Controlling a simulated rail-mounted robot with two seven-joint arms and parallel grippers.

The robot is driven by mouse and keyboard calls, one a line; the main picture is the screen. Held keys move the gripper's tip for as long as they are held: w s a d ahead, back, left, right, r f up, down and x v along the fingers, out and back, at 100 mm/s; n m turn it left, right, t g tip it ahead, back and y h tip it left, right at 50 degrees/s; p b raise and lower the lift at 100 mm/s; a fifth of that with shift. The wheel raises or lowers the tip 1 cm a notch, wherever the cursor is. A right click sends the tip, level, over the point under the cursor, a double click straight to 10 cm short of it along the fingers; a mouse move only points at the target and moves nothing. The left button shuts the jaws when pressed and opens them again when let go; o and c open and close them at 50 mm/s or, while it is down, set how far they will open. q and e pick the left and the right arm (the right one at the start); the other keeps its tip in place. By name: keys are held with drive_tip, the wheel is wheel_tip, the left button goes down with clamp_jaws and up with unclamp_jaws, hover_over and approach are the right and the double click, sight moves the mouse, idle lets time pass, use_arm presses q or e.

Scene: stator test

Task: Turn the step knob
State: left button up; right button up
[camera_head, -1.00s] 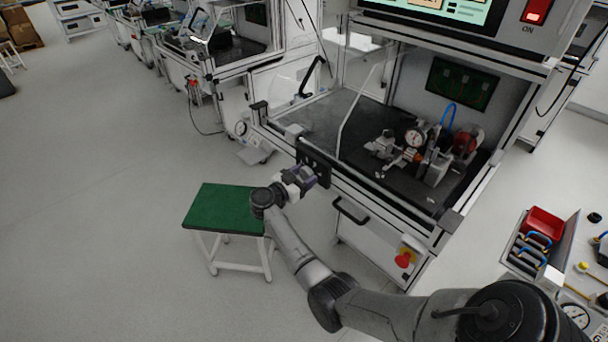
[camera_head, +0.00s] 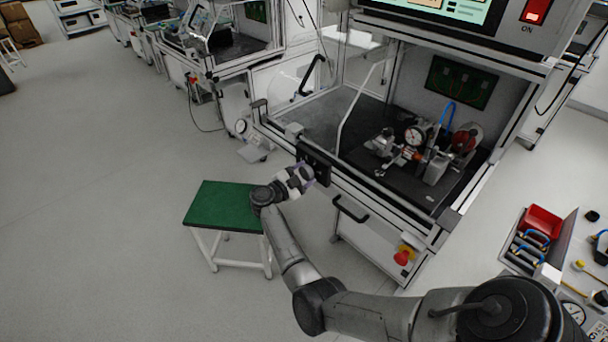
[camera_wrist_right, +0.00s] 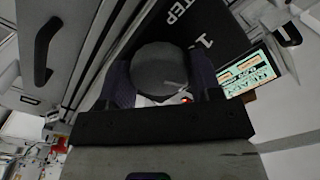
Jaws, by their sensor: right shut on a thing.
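The step knob (camera_wrist_right: 160,68) is a round dark grey knob in the right wrist view, on a black panel (camera_wrist_right: 203,28) marked "STEP" and "1". The knob is hidden there behind the gripper. My left gripper is in neither view.
A green-topped stool (camera_head: 222,206) stands left of my right arm. A dark drawer handle (camera_head: 350,210) and a red stop button (camera_head: 402,257) are below on the bench front. A gauge fixture (camera_head: 414,136) stands inside the bench. The floor at left is clear.

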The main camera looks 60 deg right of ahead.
idle(0.5)
drive_tip(key=o, duration=0.9)
drive_tip(key=p+v, duration=0.1)
drive_tip(key=v, duration=1.3)
drive_tip(key=shift+p, duration=0.3)
